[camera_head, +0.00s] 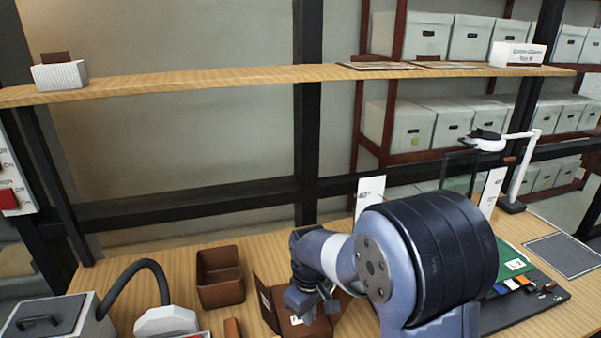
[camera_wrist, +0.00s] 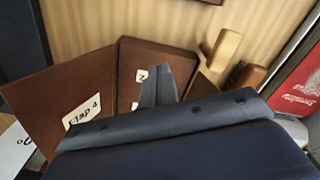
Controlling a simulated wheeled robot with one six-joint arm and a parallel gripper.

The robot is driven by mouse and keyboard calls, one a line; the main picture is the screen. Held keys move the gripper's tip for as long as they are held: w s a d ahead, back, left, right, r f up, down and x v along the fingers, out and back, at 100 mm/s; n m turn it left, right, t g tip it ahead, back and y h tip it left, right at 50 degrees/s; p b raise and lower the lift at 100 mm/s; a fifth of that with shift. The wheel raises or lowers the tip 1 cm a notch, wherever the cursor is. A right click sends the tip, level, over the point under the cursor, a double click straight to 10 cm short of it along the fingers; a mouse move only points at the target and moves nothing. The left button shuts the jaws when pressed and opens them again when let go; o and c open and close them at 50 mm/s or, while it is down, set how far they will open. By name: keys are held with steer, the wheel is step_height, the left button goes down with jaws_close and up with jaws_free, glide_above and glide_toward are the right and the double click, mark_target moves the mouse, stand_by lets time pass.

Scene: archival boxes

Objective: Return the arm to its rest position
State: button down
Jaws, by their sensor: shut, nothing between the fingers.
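My arm is bent low over the wooden table at the front, its big dark joint filling the lower right middle of the head view. My gripper (camera_head: 318,300) points down over a brown folder-like box with flaps (camera_head: 266,303). In the wrist view my gripper (camera_wrist: 158,84) is shut with nothing between its fingers. The same flapped box shows there, with a white label reading "Flap 4" on one flap (camera_wrist: 50,85). Whether the fingertips touch the box I cannot tell.
A brown open tray (camera_head: 220,277) stands left of my gripper, and a grey machine with a black hose (camera_head: 133,272) farther left. A dark mat with coloured pieces (camera_head: 530,300) and a white lamp (camera_head: 522,170) are on the right. A wooden shelf (camera_head: 210,81) spans above.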

steer(key=shift+s+d, duration=0.1)
steer(key=shift+s, duration=0.3)
